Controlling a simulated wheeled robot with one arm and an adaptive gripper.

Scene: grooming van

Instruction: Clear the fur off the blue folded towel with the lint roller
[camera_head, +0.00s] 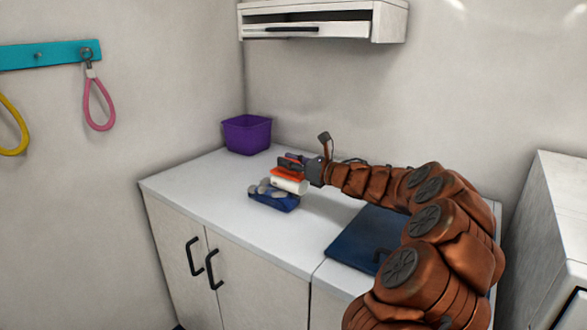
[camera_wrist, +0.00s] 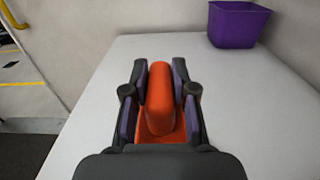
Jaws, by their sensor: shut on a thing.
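The blue folded towel (camera_head: 283,203) lies on the white counter, with several grey fur clumps (camera_head: 264,188) on its top, mostly at its left part. The lint roller has an orange handle (camera_head: 287,174) and a white roll (camera_head: 289,186). My gripper (camera_head: 291,163) is shut on the orange handle, which also shows between the fingers in the wrist view (camera_wrist: 159,98). The white roll is at the towel's back right part; whether it touches the towel I cannot tell. The roll and the towel are hidden in the wrist view.
A purple bin (camera_head: 247,134) stands at the back left of the counter (camera_head: 190,180). A dark blue mat (camera_head: 362,238) lies to the right, partly under my arm. A white wall shelf (camera_head: 322,22) hangs above. The counter left of the towel is clear.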

